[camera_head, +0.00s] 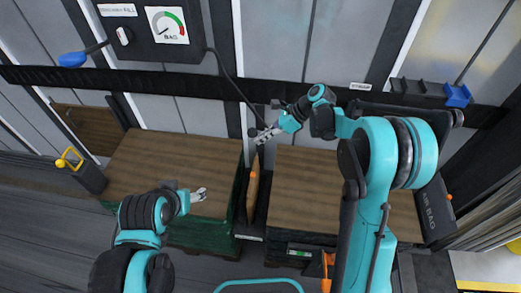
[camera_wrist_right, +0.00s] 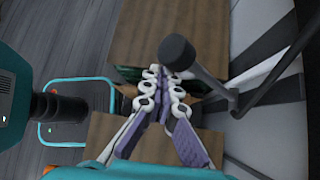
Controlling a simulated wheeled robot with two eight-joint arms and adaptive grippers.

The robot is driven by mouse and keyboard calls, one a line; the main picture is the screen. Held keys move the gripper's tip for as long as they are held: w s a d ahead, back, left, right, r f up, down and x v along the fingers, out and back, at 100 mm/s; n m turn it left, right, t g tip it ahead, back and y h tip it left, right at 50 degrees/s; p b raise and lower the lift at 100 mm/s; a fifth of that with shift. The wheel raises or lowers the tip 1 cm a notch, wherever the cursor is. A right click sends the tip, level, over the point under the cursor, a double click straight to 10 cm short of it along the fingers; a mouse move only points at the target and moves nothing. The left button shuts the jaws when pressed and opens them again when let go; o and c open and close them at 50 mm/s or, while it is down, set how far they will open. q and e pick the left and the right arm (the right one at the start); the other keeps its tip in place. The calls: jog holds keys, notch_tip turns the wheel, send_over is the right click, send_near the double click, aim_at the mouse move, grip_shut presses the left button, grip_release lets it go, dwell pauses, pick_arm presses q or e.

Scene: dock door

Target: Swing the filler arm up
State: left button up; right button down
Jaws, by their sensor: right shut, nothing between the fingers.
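The filler arm shows in the right wrist view as a dark rod with a thick black cylindrical end (camera_wrist_right: 178,52), just beyond my right fingertips. A black hose (camera_head: 232,82) runs down from the gauge panel toward this spot in the head view. My right gripper (camera_head: 262,137) is shut and empty, close to the black end; whether they touch I cannot tell. Its fingers (camera_wrist_right: 163,90) also show in the right wrist view. My left gripper (camera_head: 201,194) hangs over the left wooden load, apart from the filler arm; its finger gap is too small to judge.
Two brown-topped loads, left (camera_head: 165,165) and right (camera_head: 310,185), stand with a narrow gap holding an orange-brown bag (camera_head: 253,190). A panel with a BAG gauge (camera_head: 167,25) and a blue-handled lever (camera_head: 72,60) is above left. A yellow handle (camera_head: 69,158) stands far left.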

pick_arm(q)
jog(key=shift+r+p, duration=1.8)
jog(key=shift+r, duration=0.3)
pick_arm(e)
jog(key=w+d+r, duration=0.2)
jog(key=w+r, duration=0.4)
jog(key=w, duration=0.4)
jog(key=shift+w, duration=0.15)
